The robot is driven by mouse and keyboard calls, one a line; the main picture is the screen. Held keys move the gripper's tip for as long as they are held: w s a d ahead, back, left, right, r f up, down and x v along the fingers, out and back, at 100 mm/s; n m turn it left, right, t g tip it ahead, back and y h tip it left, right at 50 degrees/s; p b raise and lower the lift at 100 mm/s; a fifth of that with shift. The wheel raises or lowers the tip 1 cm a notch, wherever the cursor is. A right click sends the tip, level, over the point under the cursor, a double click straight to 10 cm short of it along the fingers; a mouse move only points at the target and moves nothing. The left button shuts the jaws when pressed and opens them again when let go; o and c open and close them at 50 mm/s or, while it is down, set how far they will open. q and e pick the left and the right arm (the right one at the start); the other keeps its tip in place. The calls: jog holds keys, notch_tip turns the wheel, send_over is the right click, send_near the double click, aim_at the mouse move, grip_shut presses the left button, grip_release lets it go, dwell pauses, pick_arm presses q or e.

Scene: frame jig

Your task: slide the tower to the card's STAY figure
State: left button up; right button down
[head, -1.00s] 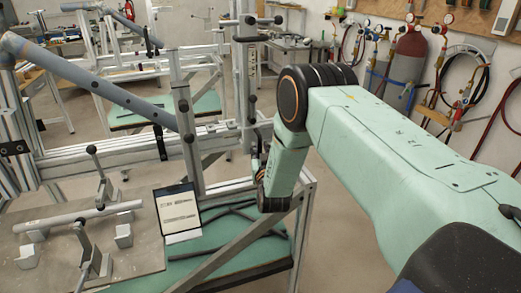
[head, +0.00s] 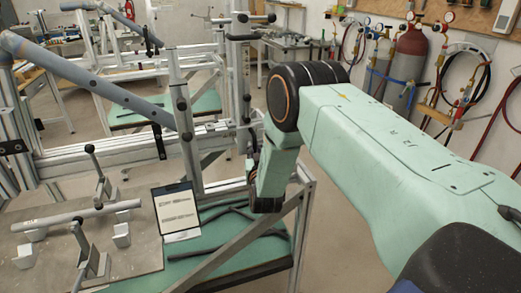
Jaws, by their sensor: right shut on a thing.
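The tower (head: 238,85) is a upright metal post with black knobs, standing on the frame's rail right of a fixed-looking post (head: 185,130). My right arm comes in from the right, and its wrist bends down in front of the rail. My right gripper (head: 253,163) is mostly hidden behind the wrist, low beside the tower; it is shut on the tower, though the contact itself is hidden. The card (head: 177,211) is a white sheet on a dark-edged board leaning at the bench front; its figures are too small to read. My left gripper is out of view.
A grey plate (head: 130,255) at front left carries a tube on blocks and clamps. A blue-grey tube (head: 95,80) slants across the frame. The rail (head: 130,150) runs left from the tower. Gas cylinders (head: 408,55) and hoses stand at the right wall.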

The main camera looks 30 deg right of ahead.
jog(key=a, duration=0.3)
jog(key=shift+w+a, duration=0.25)
jog(key=shift+w, duration=0.15)
jog(key=shift+d, duration=0.1)
jog(key=c, duration=1.8)
grip_release()
jog(key=o, duration=0.4)
jog(key=shift+a+r, duration=0.15)
jog(key=shift+a, duration=0.1)
jog(key=shift+s+d, duration=0.1)
jog(key=shift+d, duration=0.25)
jog(key=v, duration=1.2)
jog(key=shift+a, duration=0.1)
